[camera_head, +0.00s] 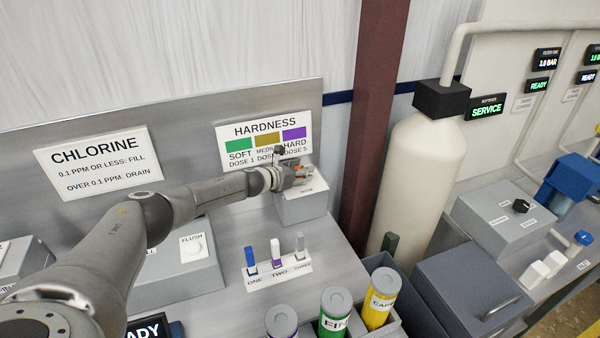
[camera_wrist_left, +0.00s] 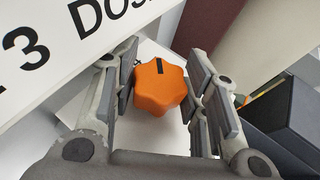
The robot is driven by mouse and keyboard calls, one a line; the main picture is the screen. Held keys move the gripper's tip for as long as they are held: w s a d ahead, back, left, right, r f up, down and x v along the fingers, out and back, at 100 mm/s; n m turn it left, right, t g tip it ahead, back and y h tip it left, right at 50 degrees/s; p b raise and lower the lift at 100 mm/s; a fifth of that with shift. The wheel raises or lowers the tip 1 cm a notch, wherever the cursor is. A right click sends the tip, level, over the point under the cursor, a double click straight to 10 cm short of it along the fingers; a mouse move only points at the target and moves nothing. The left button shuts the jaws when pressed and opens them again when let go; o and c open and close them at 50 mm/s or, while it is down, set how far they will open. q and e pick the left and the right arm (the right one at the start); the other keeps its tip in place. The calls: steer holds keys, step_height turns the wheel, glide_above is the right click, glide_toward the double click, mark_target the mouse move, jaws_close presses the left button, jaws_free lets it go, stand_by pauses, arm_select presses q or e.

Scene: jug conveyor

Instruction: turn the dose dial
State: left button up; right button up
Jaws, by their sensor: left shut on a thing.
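The dose dial is an orange lobed knob with a black mark near its top edge. It shows in the left wrist view (camera_wrist_left: 160,92) between my left gripper's fingers (camera_wrist_left: 160,95). In the head view my left gripper (camera_head: 298,174) reaches the grey dial box (camera_head: 303,208) and covers most of the dial. My left gripper is shut on the dial. The hardness sign (camera_head: 265,131) behind it lists soft, medium and hard with their doses. My right gripper is not in view.
A vial rack (camera_head: 278,275) with three strips stands in front of the dial box. A dark red post (camera_head: 374,120) and a cream tank (camera_head: 417,180) stand to the right.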

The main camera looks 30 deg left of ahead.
arm_select(q)
steer(key=shift+r+m+h, duration=0.1)
steer(key=shift+m+h, duration=0.4)
steer(key=shift+h, duration=0.1)
steer(key=o, duration=1)
steer(key=shift+o, duration=0.2)
steer(key=shift+n+y+p, duration=0.35)
steer(key=shift+n+y, duration=0.25)
steer(key=shift+y, duration=0.1)
steer(key=shift+d+n+y, duration=0.1)
steer(key=shift+n+y, duration=0.6)
